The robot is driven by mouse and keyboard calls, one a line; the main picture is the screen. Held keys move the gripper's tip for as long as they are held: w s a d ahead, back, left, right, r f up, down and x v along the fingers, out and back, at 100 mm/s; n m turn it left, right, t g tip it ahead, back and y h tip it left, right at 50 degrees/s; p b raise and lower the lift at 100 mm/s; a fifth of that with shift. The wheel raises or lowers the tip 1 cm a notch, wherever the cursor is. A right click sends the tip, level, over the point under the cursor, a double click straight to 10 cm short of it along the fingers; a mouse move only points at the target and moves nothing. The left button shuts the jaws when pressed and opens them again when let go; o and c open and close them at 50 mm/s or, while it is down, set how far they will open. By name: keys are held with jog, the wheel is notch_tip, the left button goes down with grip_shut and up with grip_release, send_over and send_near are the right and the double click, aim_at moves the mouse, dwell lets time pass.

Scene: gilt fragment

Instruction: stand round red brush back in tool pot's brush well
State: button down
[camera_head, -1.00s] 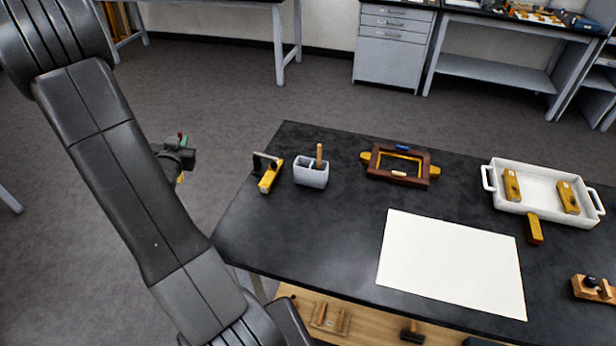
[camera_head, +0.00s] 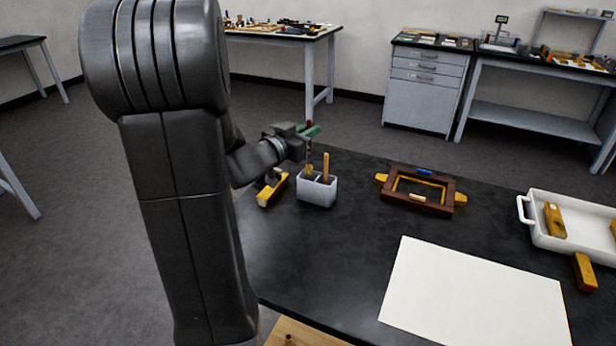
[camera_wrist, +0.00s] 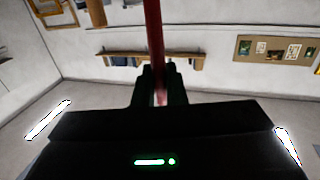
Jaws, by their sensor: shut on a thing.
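The tool pot (camera_head: 317,193) is a light grey block with openings, standing near the table's far left edge. My gripper (camera_head: 309,131) is at the pot, above its left part, and is shut on the round red brush (camera_head: 309,123). The brush hangs roughly upright, its yellowish lower end (camera_head: 310,168) at about the pot's left opening. I cannot tell whether its tip is inside the well or just above it. In the wrist view the red handle (camera_wrist: 153,35) runs up from between the fingers (camera_wrist: 159,85); the pot is hidden there.
A wooden-handled tool (camera_head: 325,168) stands in the pot's right part. A yellow tool with a dark handle (camera_head: 271,188) lies just left of the pot. A brown frame (camera_head: 417,191), a white sheet (camera_head: 475,295) and a white tray (camera_head: 575,240) are further right.

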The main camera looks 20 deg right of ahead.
aim_at(308, 164)
jog(key=shift+f+b, duration=0.45)
jog(key=shift+f, duration=3.05)
jog(key=shift+f, duration=0.15)
jog(key=c, duration=1.5)
grip_release()
jog(key=shift+r, duration=0.3)
jog(key=v, duration=1.2)
jog(key=shift+b, duration=0.3)
